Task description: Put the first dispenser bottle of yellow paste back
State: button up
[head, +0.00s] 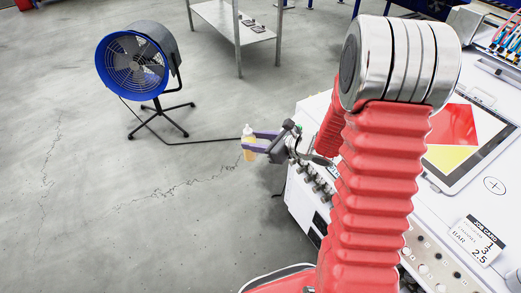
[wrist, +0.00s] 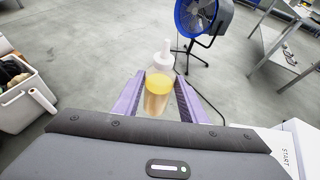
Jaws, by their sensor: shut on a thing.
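The dispenser bottle of yellow paste (head: 248,146) is clear with a pale nozzle on top and yellow paste in its body. It stands about upright between the purple fingers of my gripper (head: 262,143), held in the air beside the white machine. In the wrist view the bottle (wrist: 160,88) sits between the two purple fingers of my gripper (wrist: 158,98), with the grey concrete floor far below. My gripper is shut on it. The place where the bottle belongs cannot be made out in either view.
A white machine (head: 310,205) with a row of fittings on its side stands at the right. On it lie a framed red and yellow panel (head: 450,150) and a job card (head: 475,240). A blue fan (head: 135,62) stands on the floor; a grey bin (wrist: 28,95) is at left.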

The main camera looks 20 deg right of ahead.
jog(key=d+r+m+t+h, duration=0.2)
jog(key=d+r+m+h, duration=0.1)
jog(key=r, duration=0.3)
jog(key=shift+s+d+r+m+h, duration=0.15)
jog(key=shift+d+r+m+h, duration=0.25)
jog(key=shift+m, duration=0.3)
jog(key=shift+s+f, duration=0.1)
